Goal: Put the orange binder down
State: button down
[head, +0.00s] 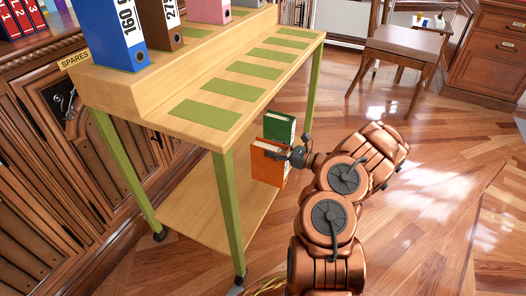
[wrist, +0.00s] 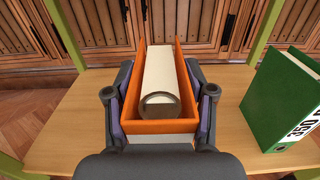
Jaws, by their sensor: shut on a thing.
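The orange binder (head: 266,168) is upright in my gripper (head: 292,156), over the right side of the cart's lower shelf (head: 205,210). In the wrist view the fingers (wrist: 159,105) clasp the orange binder (wrist: 160,127) from both sides, its white pages and round finger hole facing the camera. I cannot tell whether its bottom edge touches the shelf. A green binder (head: 279,127) stands beyond it on the same shelf. In the wrist view the green binder (wrist: 283,98) is to the right, apart from the orange one, with a white label.
The cart's top (head: 255,70) has several green marked strips, with blue (head: 112,35), brown and pink binders on a raised step. A green leg (head: 227,210) stands at the near corner. The left part of the lower shelf is bare. A wooden chair (head: 400,50) stands behind.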

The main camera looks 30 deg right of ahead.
aim_at(266, 141)
jog(key=w, duration=0.2)
jog(key=w+b, duration=0.1)
jog(key=w, duration=0.1)
jog(key=w+f+b, duration=0.1)
jog(key=w, duration=0.1)
jog(key=shift+w+d, duration=0.25)
jog(key=shift+w, duration=0.05)
jog(key=shift+w+f+b, duration=0.35)
jog(key=shift+f+b, duration=0.35)
jog(key=shift+f, duration=0.1)
jog(key=shift+w+f+b, duration=0.3)
jog(key=shift+f+b, duration=0.35)
jog(key=shift+f, duration=0.3)
jog(key=shift+c, duration=1.1)
grip_release()
